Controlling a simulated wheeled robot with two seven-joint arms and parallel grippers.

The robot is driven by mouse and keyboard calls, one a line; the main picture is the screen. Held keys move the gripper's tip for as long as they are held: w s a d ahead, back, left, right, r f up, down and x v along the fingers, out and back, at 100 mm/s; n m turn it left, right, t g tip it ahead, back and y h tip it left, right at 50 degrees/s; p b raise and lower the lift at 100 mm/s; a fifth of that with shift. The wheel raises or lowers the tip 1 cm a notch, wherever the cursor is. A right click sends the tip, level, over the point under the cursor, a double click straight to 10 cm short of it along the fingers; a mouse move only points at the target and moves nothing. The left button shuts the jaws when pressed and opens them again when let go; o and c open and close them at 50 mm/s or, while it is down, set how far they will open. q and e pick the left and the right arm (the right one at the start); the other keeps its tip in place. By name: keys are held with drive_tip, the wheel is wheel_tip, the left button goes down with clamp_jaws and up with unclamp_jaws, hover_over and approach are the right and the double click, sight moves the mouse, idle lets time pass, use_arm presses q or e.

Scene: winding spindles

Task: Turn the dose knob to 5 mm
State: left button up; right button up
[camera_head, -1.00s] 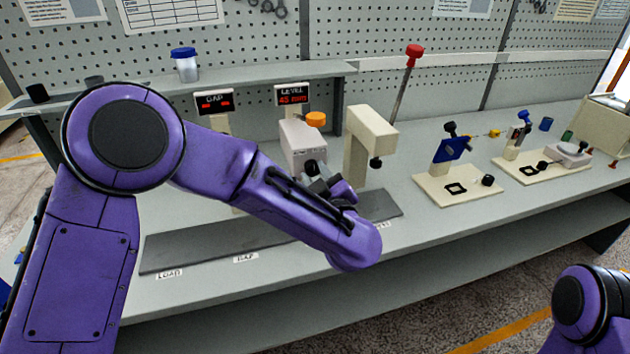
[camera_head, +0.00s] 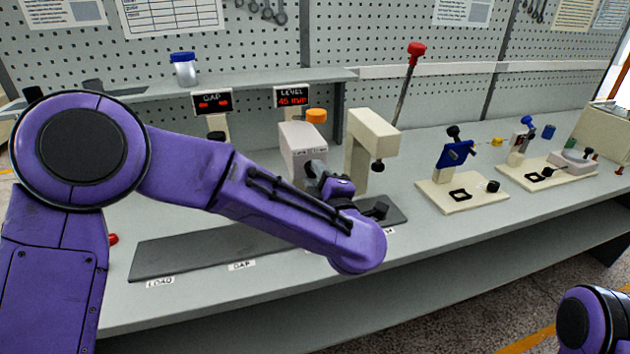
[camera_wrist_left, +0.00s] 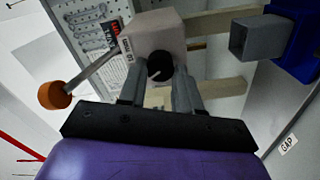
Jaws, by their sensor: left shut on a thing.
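The dose knob (camera_wrist_left: 160,66) is a round black knob with a white pointer line, on the face of a pale box (camera_wrist_left: 150,32). The same box (camera_head: 298,148) shows in the head view, where my wrist hides the knob. My left gripper (camera_wrist_left: 158,84) has its grey fingers on both sides of the knob and is shut on it. In the head view the left gripper (camera_head: 316,172) is at the front of the box. The LEVEL display (camera_head: 291,97) behind shows red text that looks like 45 mm. My right gripper is out of view.
An orange cap (camera_head: 316,116) stands above the box and shows as an orange knob on a rod (camera_wrist_left: 55,95) in the wrist view. A cream post (camera_head: 366,135) with an overhang stands just right. A GAP display (camera_head: 212,102) stands left. Dark mats (camera_head: 190,254) lie in front.

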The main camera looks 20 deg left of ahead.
use_arm(q)
drive_tip(key=shift+f, duration=0.1)
idle(0.3)
drive_tip(key=o, duration=0.9)
drive_tip(key=shift+o, duration=0.7)
drive_tip(key=shift+s, duration=0.15)
drive_tip(key=b+v, duration=0.2)
drive_tip(key=v, duration=0.8)
drive_tip(key=shift+s+d, duration=0.1)
drive_tip(key=shift+s, duration=0.05)
